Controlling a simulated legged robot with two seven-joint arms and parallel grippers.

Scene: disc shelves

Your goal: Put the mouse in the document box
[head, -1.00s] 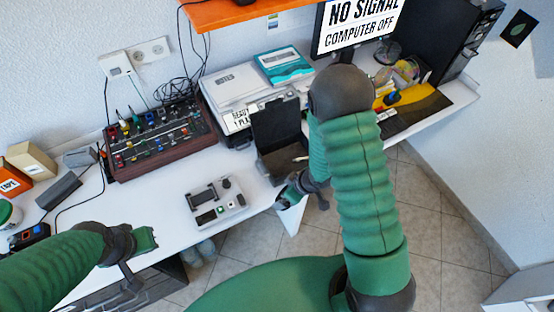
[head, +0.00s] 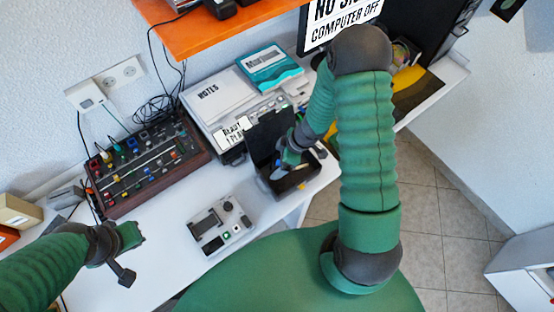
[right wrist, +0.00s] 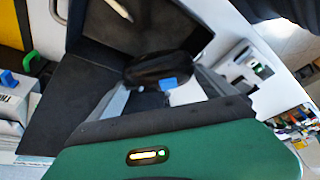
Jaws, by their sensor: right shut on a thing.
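The document box is a black box (head: 303,187) with its lid (head: 268,135) standing open, on the desk beside the printer. My right gripper (head: 281,172) is over the box opening, its tips at or inside the rim. In the right wrist view it is shut on the black mouse (right wrist: 158,68), with a blue patch below it. The box's dark interior (right wrist: 150,25) lies behind the mouse; I cannot tell whether the mouse touches the box. In the head view the mouse is not clearly visible. My left gripper (head: 128,254) is above the desk's front left; its opening is unclear.
A grey device (head: 219,224) lies on the desk in front of the box. A mixer panel (head: 148,168) stands at the left, and a printer (head: 215,100) with a teal book (head: 270,66) on it behind. An orange shelf (head: 210,30) hangs above. A pen (right wrist: 118,10) shows near the box.

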